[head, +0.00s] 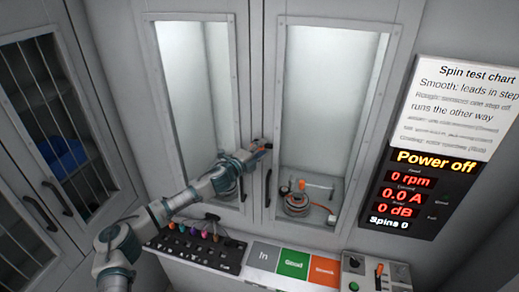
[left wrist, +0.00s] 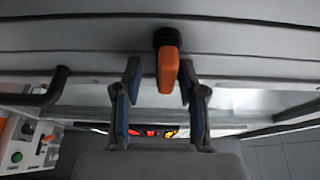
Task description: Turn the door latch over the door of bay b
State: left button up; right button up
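The door latch (left wrist: 168,72) is an orange lever on a black round base, fixed to the grey door frame. In the left wrist view it lies between the two fingers of my left gripper (left wrist: 160,80), with a gap on each side. The fingers are open. In the head view my left gripper (head: 254,153) is at the post between two glazed doors, the left door (head: 190,90) and the right door (head: 325,90). Both look shut. The gripper largely hides the latch there. No bay letters are readable. My right gripper is not in view.
A hub motor (head: 296,203) stands behind the right door. Dark door handles (head: 268,188) flank the post below the latch. Below are a connector panel (head: 195,248), In/Good/Rework bins (head: 294,262) and a switch box (head: 375,273). A display (head: 420,190) reads Power off.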

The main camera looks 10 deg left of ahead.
pick_arm(q)
jog(key=shift+s+a, duration=0.1)
jog(key=v, duration=1.1)
jog(key=shift+s, duration=0.25)
jog(key=shift+f, duration=0.1)
